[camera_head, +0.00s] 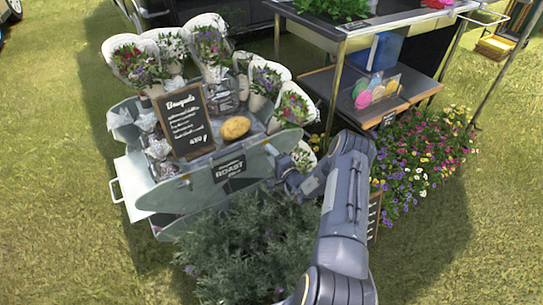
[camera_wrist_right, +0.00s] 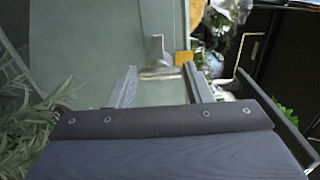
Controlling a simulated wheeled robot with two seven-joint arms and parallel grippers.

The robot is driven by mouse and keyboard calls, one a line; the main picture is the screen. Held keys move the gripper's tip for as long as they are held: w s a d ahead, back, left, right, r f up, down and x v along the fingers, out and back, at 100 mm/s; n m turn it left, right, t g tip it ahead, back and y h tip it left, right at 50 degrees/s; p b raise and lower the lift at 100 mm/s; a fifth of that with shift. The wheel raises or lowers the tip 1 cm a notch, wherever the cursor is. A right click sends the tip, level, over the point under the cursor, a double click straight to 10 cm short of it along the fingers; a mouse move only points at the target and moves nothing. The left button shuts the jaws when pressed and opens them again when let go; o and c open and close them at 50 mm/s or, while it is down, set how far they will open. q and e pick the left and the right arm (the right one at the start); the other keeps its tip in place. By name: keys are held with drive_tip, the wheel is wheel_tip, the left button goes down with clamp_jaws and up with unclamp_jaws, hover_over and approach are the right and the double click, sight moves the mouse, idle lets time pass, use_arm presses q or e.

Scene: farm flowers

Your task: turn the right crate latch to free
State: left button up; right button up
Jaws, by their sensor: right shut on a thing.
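The grey-green crate (camera_head: 160,197) stands left of centre in the head view, with a dark "ROAST" sign (camera_head: 229,169) on its front panel. The right crate latch (camera_wrist_right: 158,58), a small metal piece with an upright plate and a wider lower part, shows against the pale panel in the right wrist view. My right gripper (camera_wrist_right: 160,70) has a finger on each side of the latch's lower part and is shut on it. In the head view my right gripper (camera_head: 285,183) is at the crate's right end, and the latch there cannot be made out clearly. My left gripper is not in view.
Wrapped bouquets (camera_head: 207,45), a chalkboard (camera_head: 187,122) and a yellow oval thing (camera_head: 235,128) are on the crate. A shelved stand (camera_head: 335,85) and colourful flowers (camera_head: 425,160) are to the right. Grass at left is free.

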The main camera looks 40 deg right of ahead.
drive_tip(key=o, duration=1)
drive_tip(key=s, duration=0.2)
drive_tip(key=s+p, duration=0.1)
drive_tip(key=s, duration=0.2)
drive_tip(key=s+a+p, duration=0.1)
drive_tip(key=s, duration=0.1)
drive_tip(key=shift+s, duration=0.4)
